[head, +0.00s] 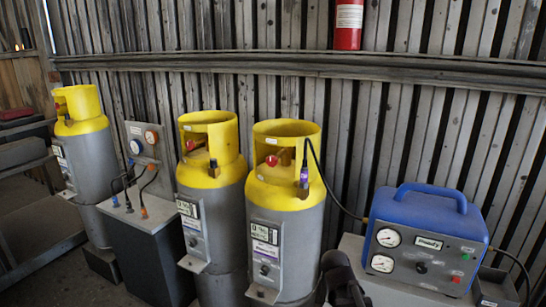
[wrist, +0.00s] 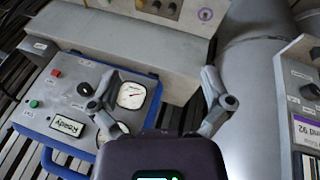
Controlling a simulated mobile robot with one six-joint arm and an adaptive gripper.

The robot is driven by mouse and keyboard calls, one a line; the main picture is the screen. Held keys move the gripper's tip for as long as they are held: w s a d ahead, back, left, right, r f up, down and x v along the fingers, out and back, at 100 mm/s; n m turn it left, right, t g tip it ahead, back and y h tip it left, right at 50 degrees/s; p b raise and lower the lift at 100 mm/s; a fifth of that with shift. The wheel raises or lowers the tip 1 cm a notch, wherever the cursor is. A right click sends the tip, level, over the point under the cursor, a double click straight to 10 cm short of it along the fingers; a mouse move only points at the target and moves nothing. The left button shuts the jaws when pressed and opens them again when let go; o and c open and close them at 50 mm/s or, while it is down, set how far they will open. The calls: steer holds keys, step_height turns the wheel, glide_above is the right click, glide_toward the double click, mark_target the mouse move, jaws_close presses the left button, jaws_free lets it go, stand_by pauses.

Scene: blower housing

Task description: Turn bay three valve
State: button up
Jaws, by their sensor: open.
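Three grey cylinders with yellow collars stand in a row in the head view: left (head: 85,155), middle (head: 225,205) and right (head: 300,230). A red knob (head: 272,160) shows inside the right collar and another (head: 190,146) inside the middle one. Front panels carry small dark knobs, one on the right panel (head: 264,270). I cannot read which is bay three. In the wrist view my gripper (wrist: 160,88) is open with nothing held, fingers spread before the blue recovery unit (wrist: 85,115). The right panel (wrist: 305,150) with a purple label is at the right edge.
The blue unit (head: 425,240), with gauges and a handle, sits on a grey stand at the right. A hose runs from the right cylinder to it. A grey cabinet (head: 145,235) with gauges stands between the left and middle cylinders. A red extinguisher (head: 348,25) hangs above.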

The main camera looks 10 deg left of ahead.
steer(key=w+a+r+m+t+h+p, duration=0.1)
steer(key=w+a+r+t+h+p, duration=0.3)
steer(key=w+r, duration=0.5)
steer(key=n+t+y+p, duration=0.1)
steer(key=t+y+p, duration=0.1)
steer(key=t+p, duration=0.7)
glide_toward(271, 163)
steer(key=s+f+t+b, duration=0.1)
steer(key=s+t+b, duration=0.1)
steer(key=s, duration=0.1)
steer(key=shift+w+a+f, duration=0.15)
steer(key=shift+w+a, duration=0.05)
steer(key=shift+a, duration=0.2)
steer(key=x, duration=1.4)
steer(key=shift+s+d+f, duration=0.1)
steer(key=shift+f, duration=0.15)
steer(key=c, duration=1.1)
